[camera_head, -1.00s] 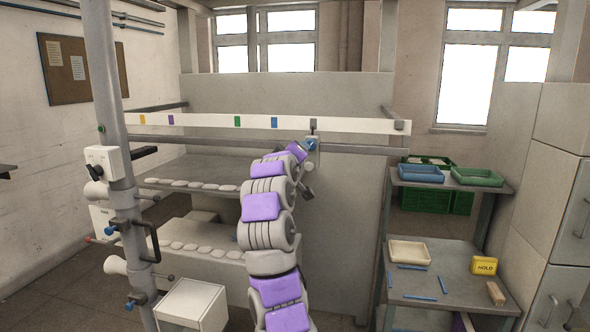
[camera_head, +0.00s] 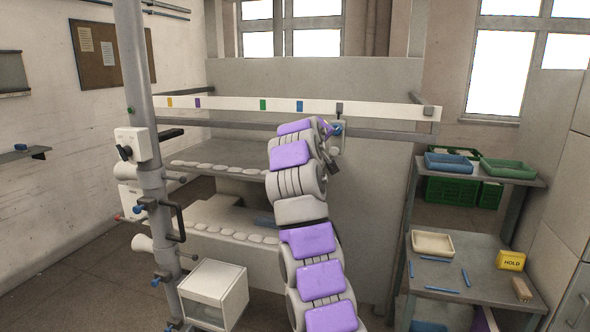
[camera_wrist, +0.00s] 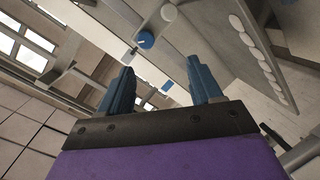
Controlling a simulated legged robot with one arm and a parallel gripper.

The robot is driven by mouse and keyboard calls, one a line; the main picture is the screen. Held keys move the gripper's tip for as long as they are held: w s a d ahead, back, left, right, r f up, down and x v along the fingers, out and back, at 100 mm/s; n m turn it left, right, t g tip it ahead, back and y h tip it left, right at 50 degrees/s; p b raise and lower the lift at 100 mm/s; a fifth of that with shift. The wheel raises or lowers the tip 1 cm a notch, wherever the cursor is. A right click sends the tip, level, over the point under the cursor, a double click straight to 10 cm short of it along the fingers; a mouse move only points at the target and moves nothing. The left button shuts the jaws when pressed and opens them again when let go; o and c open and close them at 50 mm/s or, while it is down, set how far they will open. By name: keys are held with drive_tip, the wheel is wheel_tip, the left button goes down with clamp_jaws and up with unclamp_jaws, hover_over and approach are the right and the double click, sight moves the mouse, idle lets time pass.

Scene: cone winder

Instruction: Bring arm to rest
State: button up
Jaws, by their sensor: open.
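My arm, white with purple panels, reaches up and forward in the head view, in front of the winder's grey back panel (camera_head: 365,220). My gripper (camera_wrist: 162,95) shows in the wrist view with its two blue fingers spread apart and nothing between them. In the head view the gripper is mostly hidden behind the arm. A blue knob (camera_wrist: 146,40) on the machine stands beyond the fingertips in the wrist view, apart from them. The knob also shows in the head view (camera_head: 337,129), close to the arm's end.
A white rail (camera_head: 230,103) with coloured tags crosses above the arm. A grey post (camera_head: 147,90) with a switch box (camera_head: 131,143) stands left. At right, a shelf (camera_head: 450,285) holds a cream tray (camera_head: 433,243), blue sticks and a yellow HOLD block (camera_head: 510,260).

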drive_tip(key=s+d+f+m+g+y, duration=0.1)
drive_tip(key=s+d+f+g, duration=0.2)
drive_tip(key=s+f, duration=0.35)
drive_tip(key=s+d+f+m+g, duration=0.1)
drive_tip(key=s+d+f+g, duration=0.15)
drive_tip(key=s, duration=0.65)
drive_tip(key=s+d+f+m+g+y, duration=0.1)
drive_tip(key=s+d+f+g, duration=0.25)
drive_tip(key=s+f, duration=0.35)
drive_tip(key=s+a+f+m+g+y, duration=0.1)
drive_tip(key=s+f, duration=0.5)
drive_tip(key=s, duration=0.7)
drive_tip(key=s+f+m+g, duration=0.1)
drive_tip(key=s+f+g, duration=0.2)
drive_tip(key=s, duration=1.1)
drive_tip(key=s+a+f+m+g+y, duration=0.1)
drive_tip(key=s+f+m+g, duration=0.1)
drive_tip(key=s+f, duration=0.7)
drive_tip(key=s+g, duration=0.1)
drive_tip(key=s, duration=0.4)
drive_tip(key=shift+s+a+y, duration=0.25)
drive_tip(key=shift+a+y, duration=0.05)
drive_tip(key=shift+a, duration=0.05)
